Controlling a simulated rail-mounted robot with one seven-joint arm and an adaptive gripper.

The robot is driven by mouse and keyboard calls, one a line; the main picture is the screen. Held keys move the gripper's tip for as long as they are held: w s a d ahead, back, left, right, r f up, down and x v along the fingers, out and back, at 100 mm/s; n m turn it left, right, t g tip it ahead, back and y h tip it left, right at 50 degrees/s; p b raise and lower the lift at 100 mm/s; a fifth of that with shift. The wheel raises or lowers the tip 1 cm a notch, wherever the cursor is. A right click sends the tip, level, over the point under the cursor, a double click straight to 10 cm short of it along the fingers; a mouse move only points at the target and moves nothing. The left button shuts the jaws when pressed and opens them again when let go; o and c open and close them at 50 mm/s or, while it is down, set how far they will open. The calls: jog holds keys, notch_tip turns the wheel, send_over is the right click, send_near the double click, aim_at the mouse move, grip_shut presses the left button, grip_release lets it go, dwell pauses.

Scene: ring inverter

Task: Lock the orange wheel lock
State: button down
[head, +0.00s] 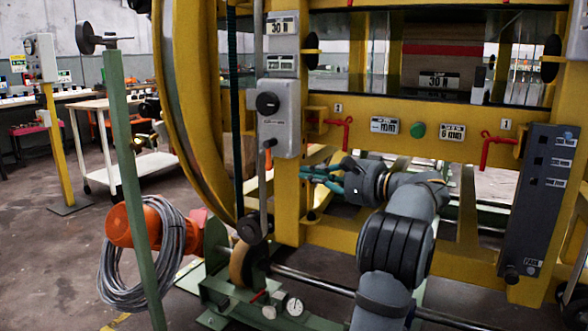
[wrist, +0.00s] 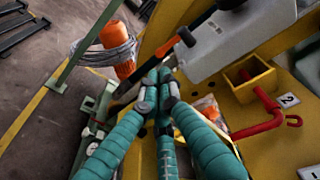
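The orange wheel lock appears to be the short orange-ended lever (head: 268,158) below the grey control box, beside the big yellow wheel (head: 190,100). In the wrist view an orange-tipped lever (wrist: 164,47) with a black part lies just beyond the fingertips. My gripper (head: 306,174) has teal-banded fingers and is right of and slightly below the lever in the head view. In the wrist view my gripper (wrist: 157,82) has its fingertips drawn together with nothing seen between them. A gap shows between the fingertips and the orange part.
The grey box (head: 279,115) with a black knob stands above the lever. A red handle (head: 342,133) sticks out from the yellow frame on the right. An orange motor (head: 133,222) with coiled cable and a green post (head: 125,160) stand at the left.

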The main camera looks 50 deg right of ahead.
jog(key=shift+s, duration=2)
jog(key=shift+w, duration=0.15)
